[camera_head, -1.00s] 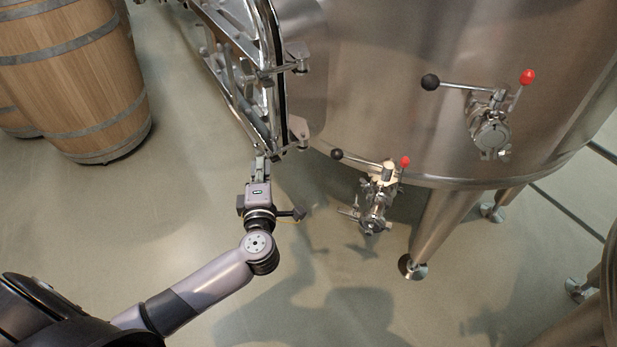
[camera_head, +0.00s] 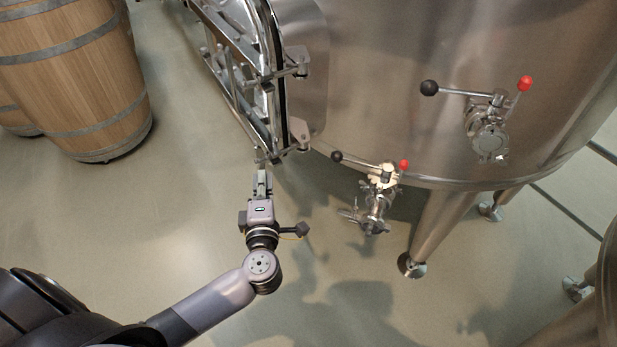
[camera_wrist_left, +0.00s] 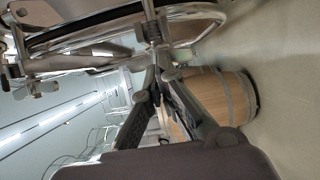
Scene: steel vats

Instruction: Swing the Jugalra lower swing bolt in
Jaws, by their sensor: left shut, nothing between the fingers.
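The steel door (camera_head: 250,75) of the vat (camera_head: 400,70) stands at upper centre in the head view, with metal bars and fittings across its face. A small bolt-like part (camera_head: 263,155) shows at its lower end; I cannot tell clearly how it is swung. My left gripper (camera_head: 263,173) is just below that part, pointing up at it, shut and empty. In the left wrist view the fingertips (camera_wrist_left: 160,62) are close under a ridged metal part (camera_wrist_left: 152,32) at the door's rim; whether they touch is unclear. My right gripper is out of view.
Two valves, an upper one (camera_head: 488,125) and a lower one (camera_head: 377,195), with black and red knobs, stick out from the vat at right. A vat leg (camera_head: 440,225) stands below. A wooden barrel (camera_head: 75,75) is at upper left. The floor around my left arm is clear.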

